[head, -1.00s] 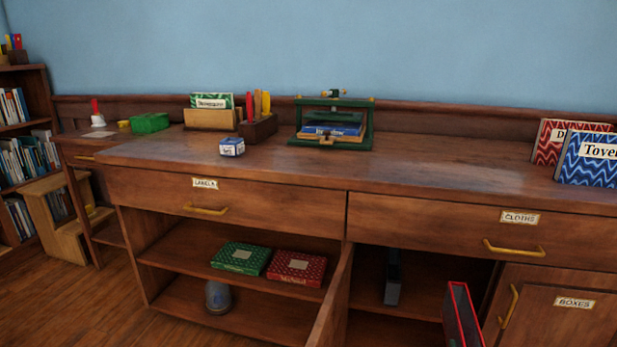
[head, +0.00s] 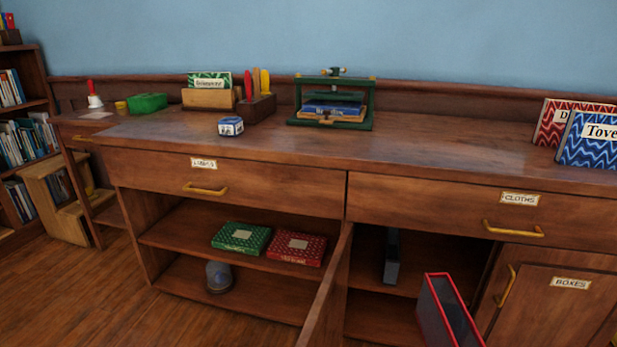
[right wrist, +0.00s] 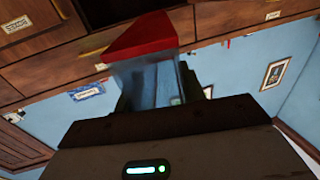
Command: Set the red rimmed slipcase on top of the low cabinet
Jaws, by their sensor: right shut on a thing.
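The red rimmed slipcase (head: 455,318) is grey with a bright red edge. It is at the lower right of the head view, tilted, in front of the open compartment of the low cabinet (head: 420,150). In the right wrist view my right gripper (right wrist: 157,88) is shut on the slipcase, whose red rim (right wrist: 142,36) points away from the gripper. The gripper itself does not show in the head view. The cabinet top is above the slipcase. My left gripper is in neither view.
On the cabinet top stand a green press (head: 334,104), a small blue-and-white box (head: 231,126), a tool block (head: 257,108) and patterned books (head: 590,138) at right. The top between press and books is clear. An open door (head: 328,290) juts out below. A dark grey case (head: 391,257) stands inside.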

